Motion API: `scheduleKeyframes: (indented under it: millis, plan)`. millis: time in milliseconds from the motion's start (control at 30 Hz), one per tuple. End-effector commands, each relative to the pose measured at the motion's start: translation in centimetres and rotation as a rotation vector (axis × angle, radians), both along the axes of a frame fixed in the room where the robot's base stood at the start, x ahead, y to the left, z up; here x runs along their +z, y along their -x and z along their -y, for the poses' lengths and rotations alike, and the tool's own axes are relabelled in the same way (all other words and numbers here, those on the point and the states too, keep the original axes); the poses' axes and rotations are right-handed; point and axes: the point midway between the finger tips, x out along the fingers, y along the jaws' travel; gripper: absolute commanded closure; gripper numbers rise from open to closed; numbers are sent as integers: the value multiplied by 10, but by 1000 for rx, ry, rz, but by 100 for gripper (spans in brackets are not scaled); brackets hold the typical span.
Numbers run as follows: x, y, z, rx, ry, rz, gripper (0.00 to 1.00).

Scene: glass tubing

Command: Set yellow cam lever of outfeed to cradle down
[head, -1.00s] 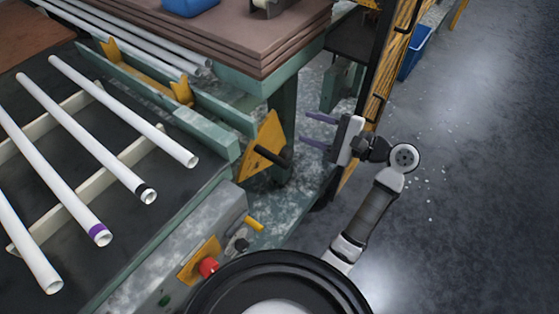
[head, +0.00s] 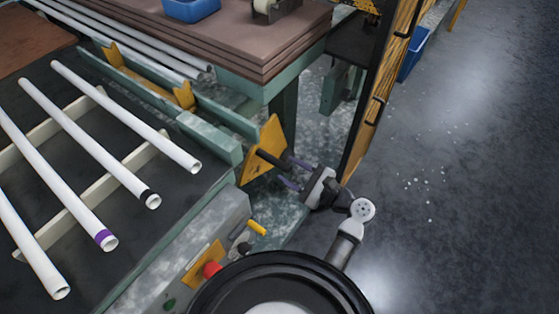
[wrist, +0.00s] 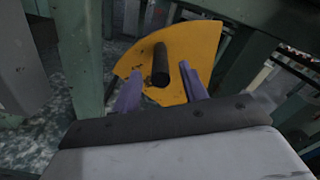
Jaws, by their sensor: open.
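The yellow cam lever is a yellow plate (head: 263,150) with a black handle (head: 273,159) sticking out of it, at the end of the green outfeed frame. It also shows in the wrist view as a yellow sector plate (wrist: 190,50) with its black handle (wrist: 161,66) pointing toward the camera. My gripper (head: 292,175) is open, its purple fingers pointing at the plate. The yellow cradle (head: 183,95) stands on the outfeed beam.
White glass tubes (head: 85,137) lie on the dark rack at left. A control box (head: 205,250) with a red button and a yellow-tipped lever (head: 257,228) stands below the plate. Open floor is at right.

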Motion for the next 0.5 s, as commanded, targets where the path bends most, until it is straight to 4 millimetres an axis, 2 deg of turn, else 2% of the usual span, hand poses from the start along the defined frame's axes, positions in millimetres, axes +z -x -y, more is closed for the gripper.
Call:
scheduleKeyframes:
  millis: [200,500]
  plan:
    - [1,-19,-26,1,-1,-1,57]
    - [0,-25,-35,0,1,0,57]
